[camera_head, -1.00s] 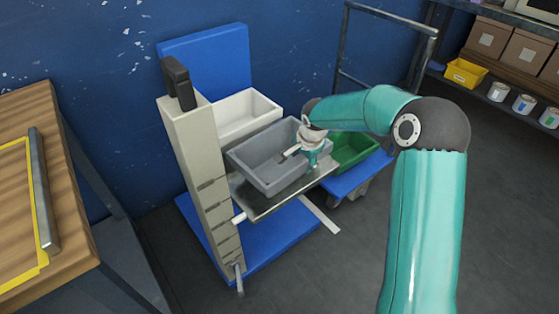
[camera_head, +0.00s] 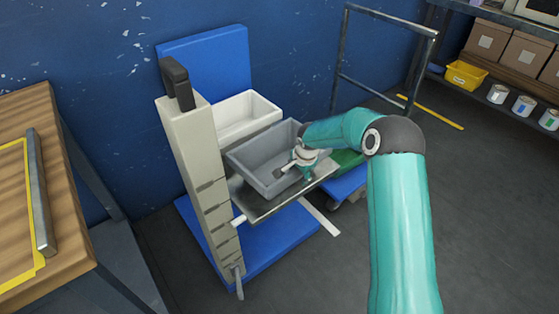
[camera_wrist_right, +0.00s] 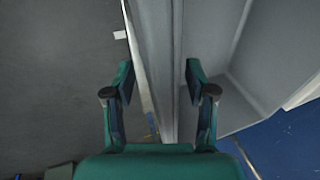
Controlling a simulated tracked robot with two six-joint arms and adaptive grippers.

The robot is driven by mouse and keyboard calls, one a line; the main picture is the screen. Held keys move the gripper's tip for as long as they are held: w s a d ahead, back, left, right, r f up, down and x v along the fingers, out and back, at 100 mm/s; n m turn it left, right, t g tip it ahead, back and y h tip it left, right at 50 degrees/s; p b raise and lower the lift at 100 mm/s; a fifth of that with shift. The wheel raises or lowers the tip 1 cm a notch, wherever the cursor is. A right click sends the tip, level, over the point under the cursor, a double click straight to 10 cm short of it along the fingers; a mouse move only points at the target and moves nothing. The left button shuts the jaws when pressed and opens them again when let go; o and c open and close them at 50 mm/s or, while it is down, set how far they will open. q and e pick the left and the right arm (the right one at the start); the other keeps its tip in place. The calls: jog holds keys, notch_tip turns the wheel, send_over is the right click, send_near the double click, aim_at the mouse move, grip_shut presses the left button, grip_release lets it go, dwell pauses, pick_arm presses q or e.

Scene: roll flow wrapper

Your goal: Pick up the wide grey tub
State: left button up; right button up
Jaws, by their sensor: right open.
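The wide grey tub (camera_head: 255,158) sits on a metal shelf plate of a lifting stand, in the middle of the head view. My right gripper (camera_head: 285,169) is at the tub's near right side and hides part of it. In the right wrist view my right gripper (camera_wrist_right: 158,80) is open, with one finger on each side of the tub's wall (camera_wrist_right: 160,50). The tub's inside lies to the right there, and the dark floor to the left. I see no gap closed between the fingers and the wall. My left gripper is not in view.
A white tub (camera_head: 250,115) stands behind the grey one. A green tub (camera_head: 346,160) is on a blue cart at the right, partly hidden by my arm. The stand's beige column (camera_head: 195,150) rises at the left. A wooden table (camera_head: 70,120) is further left.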

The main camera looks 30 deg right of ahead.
jog(key=shift+c, duration=0.2)
grip_shut()
jog(key=shift+w+r, duration=0.1)
jog(key=shift+r, duration=0.05)
